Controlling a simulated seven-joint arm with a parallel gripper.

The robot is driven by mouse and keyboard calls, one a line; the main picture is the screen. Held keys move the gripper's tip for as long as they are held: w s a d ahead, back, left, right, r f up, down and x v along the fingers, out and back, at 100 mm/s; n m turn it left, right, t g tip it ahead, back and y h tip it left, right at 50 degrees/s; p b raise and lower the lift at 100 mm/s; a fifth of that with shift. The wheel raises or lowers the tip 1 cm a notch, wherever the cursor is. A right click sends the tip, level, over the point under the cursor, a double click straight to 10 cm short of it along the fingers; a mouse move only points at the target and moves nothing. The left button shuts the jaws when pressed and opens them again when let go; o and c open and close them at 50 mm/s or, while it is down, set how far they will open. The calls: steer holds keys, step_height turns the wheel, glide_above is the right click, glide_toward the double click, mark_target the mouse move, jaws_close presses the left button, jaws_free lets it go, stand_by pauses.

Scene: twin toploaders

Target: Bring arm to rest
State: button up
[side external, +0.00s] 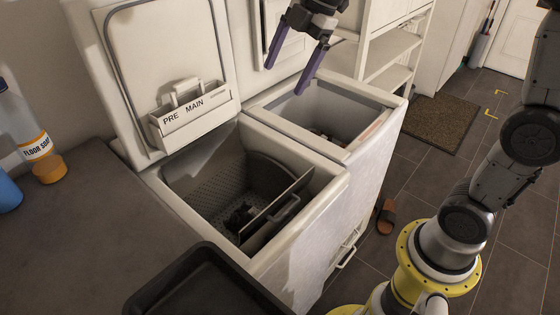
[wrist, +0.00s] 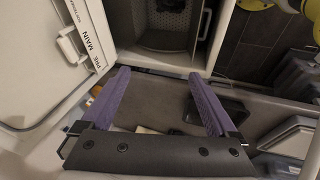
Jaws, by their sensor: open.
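My gripper (side external: 299,66) is open and empty, with purple fingers pointing down. In the side external view it hangs above the right toploader (side external: 341,116), near its raised lid. In the wrist view the fingers of my gripper (wrist: 159,100) are spread wide with nothing between them. The left toploader (side external: 322,181) stands open with its lid up. Its dark drum holds a dark item (side external: 241,216), too small to identify. The right toploader's opening holds some items at its bottom that I cannot make out.
A drawer marked PRE MAIN (side external: 190,118) is on the left lid. A dark tray (side external: 205,284) lies on the counter (side external: 78,240) at the front. A floor soap bottle (side external: 37,146) stands at the left. A brown slipper (side external: 386,216) and a mat (side external: 438,122) are on the floor.

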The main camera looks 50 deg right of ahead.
steer(key=s+r+m+t, duration=0.1)
steer(key=s+r+m, duration=0.15)
steer(key=s, duration=0.55)
steer(key=s+d+f+m+h, duration=0.1)
steer(key=s+d+f+m, duration=0.1)
steer(key=s+f+m, duration=0.3)
steer(key=s+d+f+m+t+h, duration=0.1)
steer(key=s+f+m, duration=0.3)
steer(key=s+m, duration=0.5)
steer(key=shift+d+f+m+h, duration=0.35)
steer(key=shift+h, duration=0.25)
